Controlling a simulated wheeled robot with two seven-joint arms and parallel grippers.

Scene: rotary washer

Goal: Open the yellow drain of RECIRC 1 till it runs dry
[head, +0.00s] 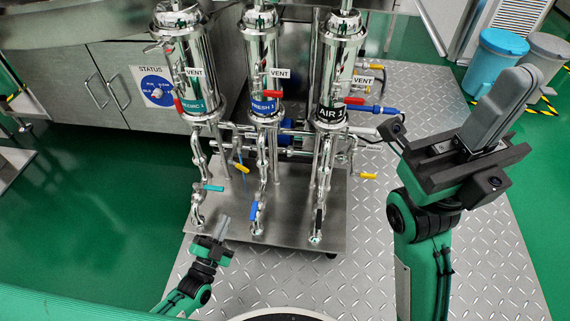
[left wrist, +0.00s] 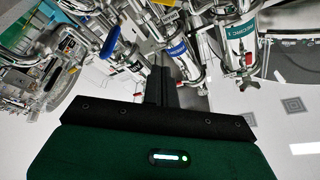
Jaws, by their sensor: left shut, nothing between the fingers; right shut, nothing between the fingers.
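The RECIRC 1 housing (head: 183,55) is the leftmost steel cylinder in the head view, with a teal label and red vent handle. A small yellow handle (head: 241,168) shows among the pipes below it, partly crowded by pipework. A teal handle (head: 209,188) sits lower on its pipe. My left gripper (head: 223,226) is shut and empty, low in front of the pipes and apart from the yellow handle. In the left wrist view its shut fingers (left wrist: 164,85) point toward the housings, with the RECIRC 1 label (left wrist: 243,22) upper right. My right gripper (head: 517,92) is shut and empty, raised at the right.
The FRESH 1 (head: 258,58) and AIR 1 (head: 339,62) housings stand to the right, with blue (head: 254,211) and black (head: 319,217) handles below. Another yellow handle (head: 368,176) is at the right. A steel base plate (head: 285,228) carries the pipes. Bins (head: 492,62) stand far right.

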